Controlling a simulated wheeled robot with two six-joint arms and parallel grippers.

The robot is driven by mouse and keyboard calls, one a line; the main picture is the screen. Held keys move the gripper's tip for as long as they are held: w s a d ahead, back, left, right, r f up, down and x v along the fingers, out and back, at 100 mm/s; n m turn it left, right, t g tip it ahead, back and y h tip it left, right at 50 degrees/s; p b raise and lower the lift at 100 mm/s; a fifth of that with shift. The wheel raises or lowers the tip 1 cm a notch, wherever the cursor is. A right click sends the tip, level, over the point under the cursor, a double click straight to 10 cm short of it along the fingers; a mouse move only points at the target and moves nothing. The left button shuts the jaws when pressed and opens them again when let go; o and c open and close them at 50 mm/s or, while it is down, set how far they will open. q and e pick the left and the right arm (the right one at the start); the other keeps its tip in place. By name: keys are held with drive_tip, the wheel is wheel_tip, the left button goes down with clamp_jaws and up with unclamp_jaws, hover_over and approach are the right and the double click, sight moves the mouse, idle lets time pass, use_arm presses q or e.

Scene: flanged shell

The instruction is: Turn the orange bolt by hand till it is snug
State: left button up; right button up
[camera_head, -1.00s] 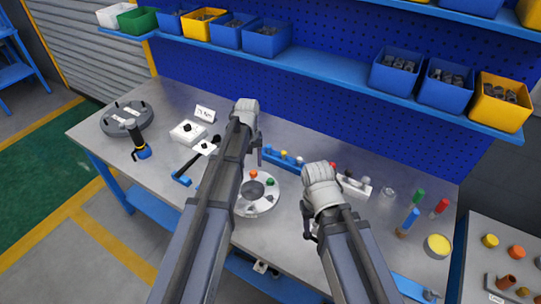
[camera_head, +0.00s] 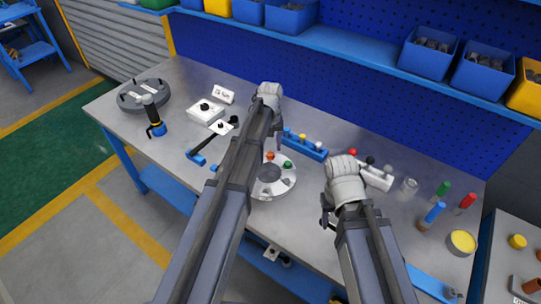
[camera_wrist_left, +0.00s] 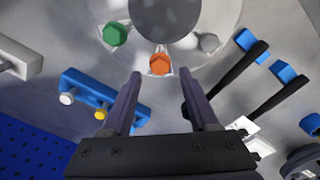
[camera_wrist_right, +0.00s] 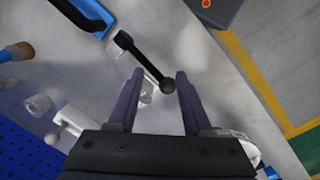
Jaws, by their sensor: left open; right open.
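The orange bolt (camera_head: 270,156) has a hex head and sits in the flange of a round grey shell (camera_head: 285,186) on the bench. In the left wrist view the orange bolt (camera_wrist_left: 160,64) is just beyond the fingertips, centred between them. A green bolt (camera_wrist_left: 115,35) and a grey bolt (camera_wrist_left: 208,43) sit on the same flange. My left gripper (camera_wrist_left: 165,78) is open and empty, pointing at the orange bolt. My right gripper (camera_wrist_right: 158,75) is open and empty over the bench, with a black ball-ended lever (camera_wrist_right: 145,62) beyond its fingers.
A blue rack (camera_head: 305,148) with several coloured knobs stands behind the shell. Black-and-blue tools (camera_head: 205,155) lie to its left. Brushes (camera_head: 434,214), a yellow-topped tin (camera_head: 461,242) and a clear jar (camera_head: 409,186) stand at the right. Bins line the shelf above.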

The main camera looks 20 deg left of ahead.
sight(270, 155)
use_arm(q)
wheel_tip(270, 155, down, 3)
drive_tip(key=shift+r+b, duration=0.2)
drive_tip(key=shift+b, duration=0.55)
use_arm(e)
wheel_tip(270, 155, down, 2)
drive_tip(key=shift+f, duration=0.25)
use_arm(q)
drive_tip(key=shift+r, duration=0.1)
clamp_jaws()
